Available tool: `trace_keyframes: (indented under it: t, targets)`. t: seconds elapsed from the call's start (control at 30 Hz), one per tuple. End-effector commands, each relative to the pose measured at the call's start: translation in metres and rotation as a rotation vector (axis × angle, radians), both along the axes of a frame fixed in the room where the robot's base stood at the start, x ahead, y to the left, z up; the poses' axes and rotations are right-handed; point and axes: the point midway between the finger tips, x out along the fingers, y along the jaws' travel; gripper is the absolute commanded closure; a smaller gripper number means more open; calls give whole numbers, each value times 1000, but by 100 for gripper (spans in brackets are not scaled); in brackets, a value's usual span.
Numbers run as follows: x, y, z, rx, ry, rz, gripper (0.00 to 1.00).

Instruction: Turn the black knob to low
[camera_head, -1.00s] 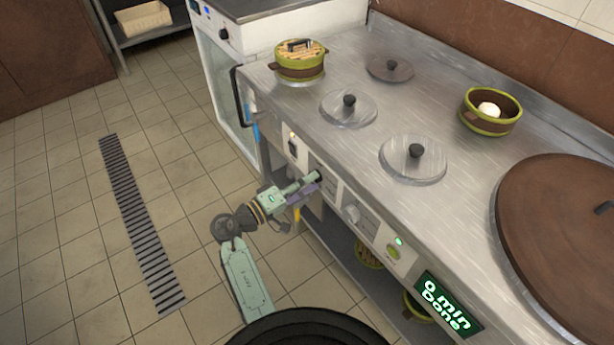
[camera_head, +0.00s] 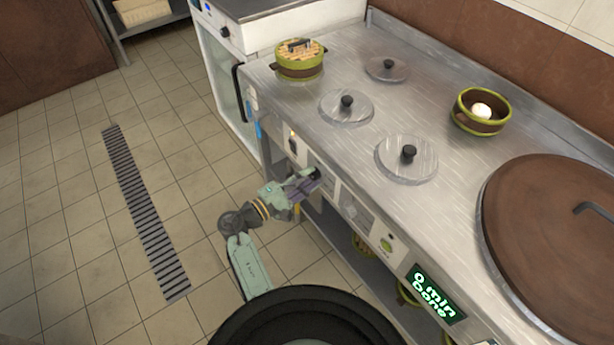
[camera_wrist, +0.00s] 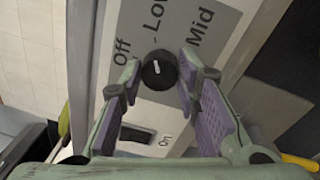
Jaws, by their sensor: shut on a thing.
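The black knob (camera_wrist: 159,70) sits on the stove's front panel in the wrist view, with a short white mark on its face. Around it the panel (camera_wrist: 185,75) reads "Off" on the left, "Low" above and "Mid" to the upper right. The mark is tilted slightly and points roughly up toward "Low". My gripper (camera_wrist: 158,80) is shut on the knob, with one purple-padded finger on each side. In the head view my gripper (camera_head: 310,181) is at the front panel, and its fingers mostly hide the knob.
A rocker switch marked "On" (camera_wrist: 136,135) is beside the knob. Further right along the panel are a green button (camera_head: 386,245) and a display (camera_head: 436,294) reading "0 min Done". Steamer baskets and lids stand on the stove top (camera_head: 350,150). The floor in front is open.

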Motion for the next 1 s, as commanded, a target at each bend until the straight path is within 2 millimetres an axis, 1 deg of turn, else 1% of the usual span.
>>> trace_keyframes:
  t: [0.43, 0.47, 0.73, 1.0]
  targets:
    - [0, 1, -1, -6, 8, 1, 98]
    - [0, 1, -1, -6, 8, 1, 69]
    - [0, 0, 0, -5, 7, 0, 51]
    - [0, 0, 0, -5, 7, 0, 50]
